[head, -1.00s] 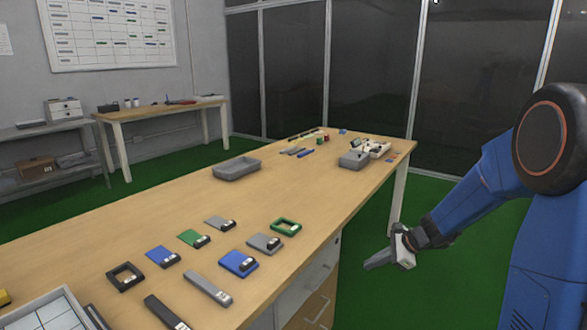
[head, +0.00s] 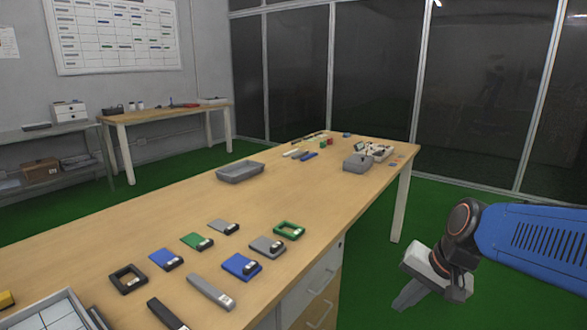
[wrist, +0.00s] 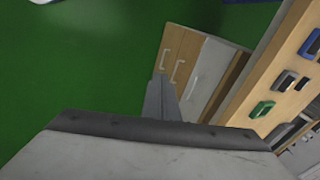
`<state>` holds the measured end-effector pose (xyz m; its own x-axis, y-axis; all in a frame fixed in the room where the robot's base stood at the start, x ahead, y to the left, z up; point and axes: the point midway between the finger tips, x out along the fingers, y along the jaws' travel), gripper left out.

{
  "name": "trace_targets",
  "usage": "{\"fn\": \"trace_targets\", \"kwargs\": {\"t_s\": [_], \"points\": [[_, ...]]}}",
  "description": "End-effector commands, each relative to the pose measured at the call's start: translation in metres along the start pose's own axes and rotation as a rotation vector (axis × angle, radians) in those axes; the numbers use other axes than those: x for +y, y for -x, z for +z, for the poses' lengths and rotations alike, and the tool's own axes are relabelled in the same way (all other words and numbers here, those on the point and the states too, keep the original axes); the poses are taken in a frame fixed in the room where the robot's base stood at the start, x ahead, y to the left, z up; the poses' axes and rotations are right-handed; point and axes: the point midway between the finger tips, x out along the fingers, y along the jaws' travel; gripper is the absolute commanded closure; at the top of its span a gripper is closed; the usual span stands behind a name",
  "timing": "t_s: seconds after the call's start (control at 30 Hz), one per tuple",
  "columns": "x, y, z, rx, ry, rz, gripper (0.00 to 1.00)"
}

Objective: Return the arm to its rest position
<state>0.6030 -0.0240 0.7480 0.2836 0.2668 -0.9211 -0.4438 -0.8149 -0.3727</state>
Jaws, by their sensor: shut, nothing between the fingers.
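My gripper (head: 403,304) is in the lower right of the head view, beyond the right edge of the long wooden table (head: 315,190) and over the green floor. It is shut and empty, with its fingers pointing down and left. My blue arm reaches in from the right edge. In the wrist view the closed fingers of my gripper (wrist: 161,98) point toward the drawer unit (wrist: 192,62) under the table. The fingers look apart from the table and the drawers.
On the table lie several flat blue, green, grey and black parts, among them a green frame (head: 289,231). A grey tray (head: 240,172) stands farther back. A side table (head: 170,113) stands by the wall. The green floor (head: 375,275) right of the table is clear.

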Motion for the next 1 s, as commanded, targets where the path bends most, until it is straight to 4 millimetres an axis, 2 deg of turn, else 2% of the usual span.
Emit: {"fn": "trace_targets", "kwargs": {"t_s": [0.2,0.5,0.7,1.0], "points": [[0.03,0.026,0.034,0.077,0.243,0.079,1.0],[0.07,0.052,0.064,0.165,0.508,0.194,1.0],[0.082,0.057,0.07,0.187,0.575,0.229,1.0],[0.083,0.058,0.07,0.188,0.579,0.232,1.0]]}}
